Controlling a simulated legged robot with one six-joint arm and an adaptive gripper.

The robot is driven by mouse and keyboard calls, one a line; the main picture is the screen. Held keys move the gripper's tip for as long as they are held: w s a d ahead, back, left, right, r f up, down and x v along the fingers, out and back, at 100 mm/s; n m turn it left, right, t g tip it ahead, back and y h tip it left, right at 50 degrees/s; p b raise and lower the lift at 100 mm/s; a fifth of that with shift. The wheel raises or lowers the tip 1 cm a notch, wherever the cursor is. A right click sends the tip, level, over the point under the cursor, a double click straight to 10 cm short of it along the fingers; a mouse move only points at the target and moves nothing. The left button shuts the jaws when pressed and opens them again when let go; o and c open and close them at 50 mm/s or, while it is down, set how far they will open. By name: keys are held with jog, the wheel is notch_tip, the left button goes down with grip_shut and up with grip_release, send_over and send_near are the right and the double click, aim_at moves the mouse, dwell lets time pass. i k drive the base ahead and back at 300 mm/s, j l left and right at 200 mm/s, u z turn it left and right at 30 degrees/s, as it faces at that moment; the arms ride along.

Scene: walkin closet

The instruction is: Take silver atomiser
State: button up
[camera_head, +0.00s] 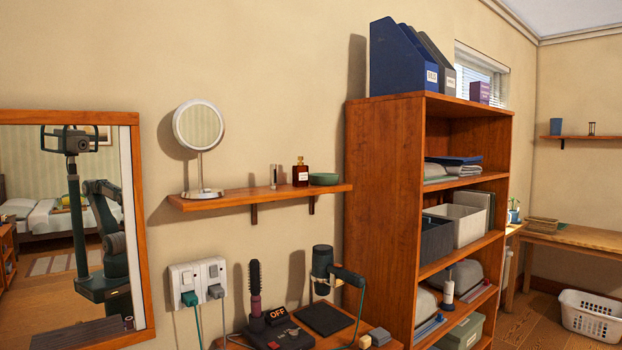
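A slim, upright silver tube (273,176), which looks like the silver atomiser, stands on the wooden wall shelf (235,201). Another small upright cylinder (591,128) stands on the far right shelf, too small to identify. My gripper is not directly in view. My own body and arm show only as a reflection in the wall mirror at left, where the gripper cannot be made out.
A green bowl (324,179) sits at the shelf's right end. Below are a hair brush (255,288), a dark hair dryer (322,262) and plugged cables. A tall wooden bookcase (383,200) stands to the right. A white laundry basket (590,318) is on the floor.

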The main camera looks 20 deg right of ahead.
aim_at(273, 166)
jog(key=i+l+u, duration=0.1)
jog(key=l, duration=0.3)
jog(key=i+l+u, duration=0.15)
jog(key=l, duration=0.25)
jog(key=i+l+u, duration=0.1)
jog(key=l, duration=0.3)
